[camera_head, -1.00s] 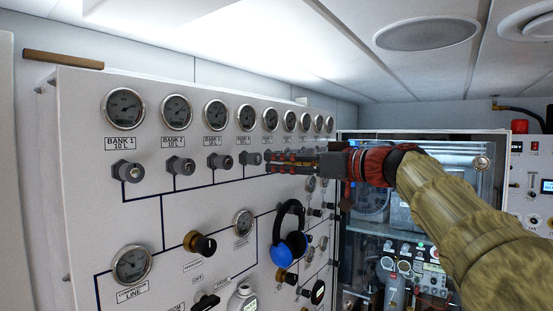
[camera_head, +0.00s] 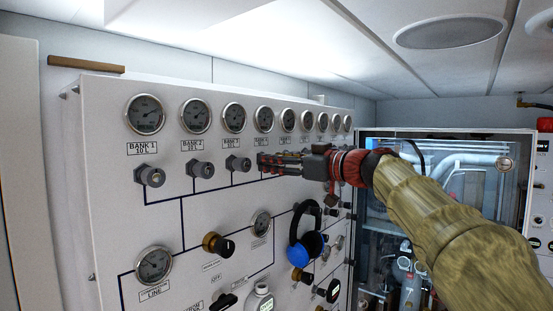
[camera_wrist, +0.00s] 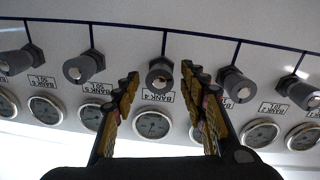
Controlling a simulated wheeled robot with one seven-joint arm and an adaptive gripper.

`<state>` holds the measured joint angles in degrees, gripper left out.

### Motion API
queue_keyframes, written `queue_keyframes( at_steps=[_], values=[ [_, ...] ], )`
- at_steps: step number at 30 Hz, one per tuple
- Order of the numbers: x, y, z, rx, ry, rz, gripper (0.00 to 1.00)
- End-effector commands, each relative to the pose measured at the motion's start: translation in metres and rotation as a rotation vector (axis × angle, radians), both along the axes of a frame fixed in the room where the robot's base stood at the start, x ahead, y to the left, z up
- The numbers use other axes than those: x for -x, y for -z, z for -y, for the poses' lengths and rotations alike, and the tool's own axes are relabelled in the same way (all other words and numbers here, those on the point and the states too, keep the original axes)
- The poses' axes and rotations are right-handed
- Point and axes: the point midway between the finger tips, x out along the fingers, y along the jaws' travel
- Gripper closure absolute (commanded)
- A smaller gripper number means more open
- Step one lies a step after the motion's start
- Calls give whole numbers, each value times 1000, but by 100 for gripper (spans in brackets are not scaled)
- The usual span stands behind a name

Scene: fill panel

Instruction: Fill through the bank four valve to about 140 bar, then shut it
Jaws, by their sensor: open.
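The bank four valve (camera_wrist: 160,75) is a dark grey round knob on the white panel, above its upside-down BANK 4 label (camera_wrist: 158,97) in the wrist view. My gripper (camera_wrist: 161,80) is open, with one finger on each side of the valve; I cannot tell whether either touches it. In the head view my gripper (camera_head: 260,163) reaches in from the right and hides the bank four valve. The bank four gauge (camera_head: 264,119) is above it, and also shows between the fingers in the wrist view (camera_wrist: 153,125). Its needle is too small to read.
Neighbouring valves stand close on both sides, including the bank three valve (camera_head: 238,163). Blue-black ear defenders (camera_head: 307,243) hang on the panel below my arm. A brass-coloured knob (camera_head: 217,244) sticks out lower left. A glass-fronted cabinet (camera_head: 505,164) stands at the right.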

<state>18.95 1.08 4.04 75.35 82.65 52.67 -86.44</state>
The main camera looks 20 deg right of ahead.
Motion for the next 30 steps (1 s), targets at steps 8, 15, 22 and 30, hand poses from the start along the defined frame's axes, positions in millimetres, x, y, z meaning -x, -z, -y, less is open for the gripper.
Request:
queue_keyframes(
  at_steps=[8, 15, 22, 30],
  values=[
    [0, 0, 0, 0, 1, 0, 62],
    [0, 0, 0, 0, 1, 0, 75],
    [0, 0, 0, 0, 1, 0, 88],
    [0, 0, 0, -1, 1, 0, 100]
  ],
)
